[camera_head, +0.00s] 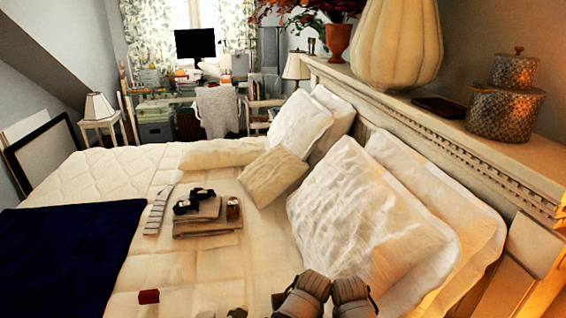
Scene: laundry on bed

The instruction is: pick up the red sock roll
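A small dark red roll (149,296), the red sock roll, lies on the cream bedspread (130,270) near the bottom of the head view. It sits a little right of the dark blue blanket, apart from it, with clear cover around it. Neither of my grippers can be made out in this view.
A dark blue blanket (65,255) covers the bed's left side. Folded clothes (207,222) and a striped strip (158,210) lie mid-bed. A pair of grey strapped items (303,296) and a green item (237,312) are at the bottom. Pillows (355,220) line the headboard.

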